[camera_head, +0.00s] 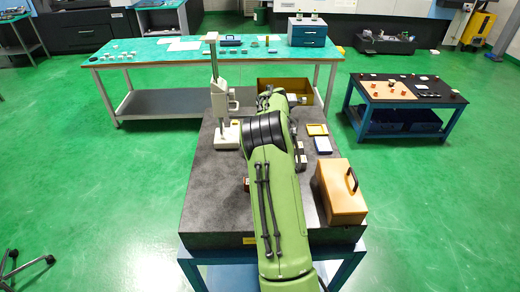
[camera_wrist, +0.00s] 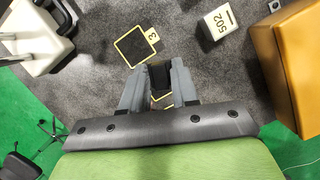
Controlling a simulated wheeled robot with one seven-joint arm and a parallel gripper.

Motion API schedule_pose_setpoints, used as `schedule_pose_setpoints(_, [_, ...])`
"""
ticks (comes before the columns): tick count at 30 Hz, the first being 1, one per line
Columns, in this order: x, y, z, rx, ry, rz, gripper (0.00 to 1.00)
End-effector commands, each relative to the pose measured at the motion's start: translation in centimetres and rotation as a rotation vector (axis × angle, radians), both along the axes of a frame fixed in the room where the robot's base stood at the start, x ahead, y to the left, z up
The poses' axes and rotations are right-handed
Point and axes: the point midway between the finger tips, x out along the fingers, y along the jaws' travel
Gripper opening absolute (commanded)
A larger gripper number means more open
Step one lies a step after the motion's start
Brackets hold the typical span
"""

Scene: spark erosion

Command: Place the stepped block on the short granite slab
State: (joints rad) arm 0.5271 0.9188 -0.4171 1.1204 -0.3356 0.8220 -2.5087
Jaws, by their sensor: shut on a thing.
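My gripper (camera_wrist: 158,88) is at the lower middle of the wrist view, its grey fingers shut on a dark block (camera_wrist: 159,76), which I take to be the stepped block. Its steps cannot be made out, and the fingers cover its sides. Below the gripper lies a speckled dark grey granite surface (camera_wrist: 195,55). It also shows as the granite top (camera_head: 208,195) on a blue stand in the head view. I cannot tell whether this is the short slab. My arm hides the gripper and held block in the head view.
A yellow-edged dark square marked 3 (camera_wrist: 133,46) lies just beyond the gripper. A pale block marked 502 (camera_wrist: 217,26) stands to its right. An orange-tan case (camera_head: 341,190) is at the right, and a white height gauge (camera_head: 228,132) at the far left.

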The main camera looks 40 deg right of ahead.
Motion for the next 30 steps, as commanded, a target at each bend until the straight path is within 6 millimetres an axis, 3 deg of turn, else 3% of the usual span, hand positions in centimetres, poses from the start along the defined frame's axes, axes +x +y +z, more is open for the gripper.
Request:
schedule_pose_setpoints(4, [-0.1, 0.1, -3.8, 0.004, 0.005, -0.001, 0.00])
schedule_pose_setpoints(15, [-0.2, 0.1, -9.4, 0.002, 0.004, -0.002, 0.00])
schedule_pose_setpoints(25, [-0.1, 0.0, -9.9, 0.001, 0.002, -0.002, 0.00])
schedule_pose_setpoints(26, [-0.1, 0.1, -9.8, 0.001, 0.002, -0.002, 0.34])
schedule_pose_setpoints(30, [-0.1, 0.1, -9.7, 0.001, 0.002, -0.002, 0.55])
